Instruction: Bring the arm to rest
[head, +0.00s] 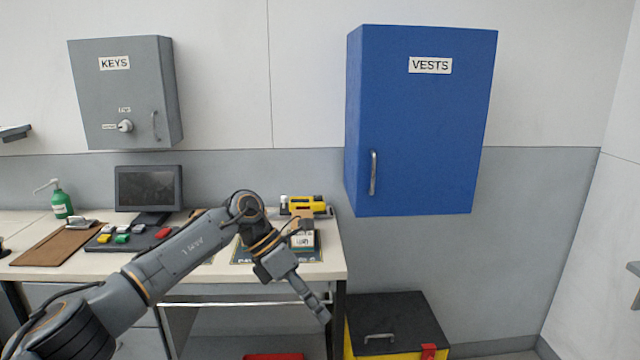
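My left arm comes in from the lower left and reaches across the front of the desk. My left gripper (322,314) hangs at its end, pointing down and to the right, just off the desk's right front corner. Its fingers show nearly edge-on, so the gap between them cannot be judged. No object shows at the fingertips. My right gripper is not in view.
The desk (327,270) holds a monitor (149,188), a button panel (133,238), a clipboard (50,245), a green bottle (61,204) and a yellow device (307,204). A blue vests cabinet (425,130) and grey keys cabinet (120,90) hang above. A black-lidded yellow bin (398,318) stands right.

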